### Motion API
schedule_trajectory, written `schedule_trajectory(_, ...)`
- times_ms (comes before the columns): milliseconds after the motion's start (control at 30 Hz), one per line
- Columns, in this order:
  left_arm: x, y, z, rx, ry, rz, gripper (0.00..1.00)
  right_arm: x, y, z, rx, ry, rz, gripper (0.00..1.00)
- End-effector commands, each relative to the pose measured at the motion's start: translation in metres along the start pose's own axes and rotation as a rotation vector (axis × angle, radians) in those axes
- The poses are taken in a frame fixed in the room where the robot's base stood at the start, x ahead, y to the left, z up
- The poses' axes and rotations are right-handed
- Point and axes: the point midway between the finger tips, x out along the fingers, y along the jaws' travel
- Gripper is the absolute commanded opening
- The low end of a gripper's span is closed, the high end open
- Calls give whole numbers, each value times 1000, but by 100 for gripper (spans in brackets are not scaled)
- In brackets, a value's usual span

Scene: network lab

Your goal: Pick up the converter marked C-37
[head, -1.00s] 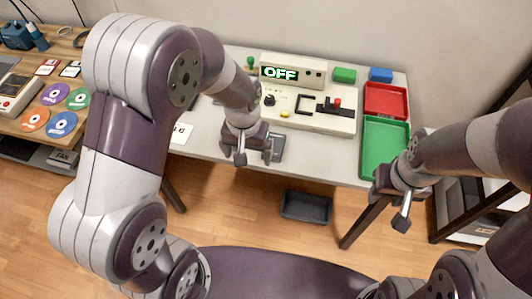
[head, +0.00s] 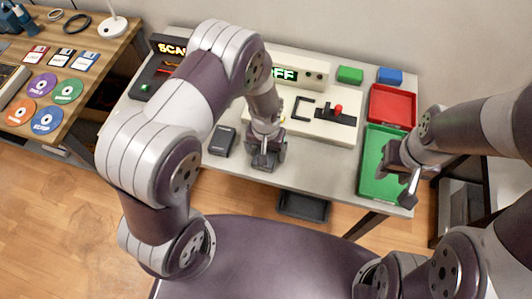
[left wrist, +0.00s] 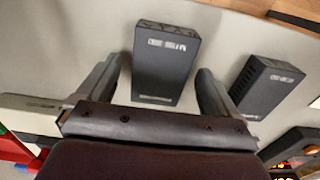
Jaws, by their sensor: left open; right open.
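Two dark box-shaped converters show in the left wrist view. One converter (left wrist: 166,62) lies between the spread fingers of my left gripper (left wrist: 160,72), with a gap on each side. The other converter (left wrist: 272,84) lies to the right, outside the fingers. Both have pale print that is too blurred for me to read, so I cannot tell which is C-37. In the head view my left gripper (head: 265,160) is open over the table's front part and hides the converter under it; the other converter (head: 222,141) shows to its left. My right gripper (head: 408,185) is open and empty by the green tray.
A green tray (head: 370,178) and a red tray (head: 393,104) stand at the table's right. A cream device (head: 335,133) with a red knob and a dark scanner box (head: 160,72) stand behind. A dark bin (head: 303,206) is below the front edge.

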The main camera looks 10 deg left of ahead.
Motion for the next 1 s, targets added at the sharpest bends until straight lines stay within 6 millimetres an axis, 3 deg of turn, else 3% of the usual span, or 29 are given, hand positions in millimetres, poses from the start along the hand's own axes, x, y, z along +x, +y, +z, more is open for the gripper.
schedule_trajectory(33,0,0,0,0,0,0,94,0,0,0,0,0,0,43)
schedule_trajectory(67,0,0,0,0,0,0,87,0,0,0,0,0,0,43)
schedule_trajectory(267,0,0,0,0,0,0,23,0,0,0,0,0,0,43)
schedule_trajectory(567,-3,0,0,0,1,0,23,0,0,0,0,0,0,43)
schedule_trajectory(667,-12,0,-1,0,2,0,23,1,0,0,0,0,0,43)
schedule_trajectory(833,-43,0,-2,0,5,1,23,2,0,0,0,0,0,43)
schedule_trajectory(1000,-65,35,20,8,2,1,23,5,0,1,0,0,0,43)
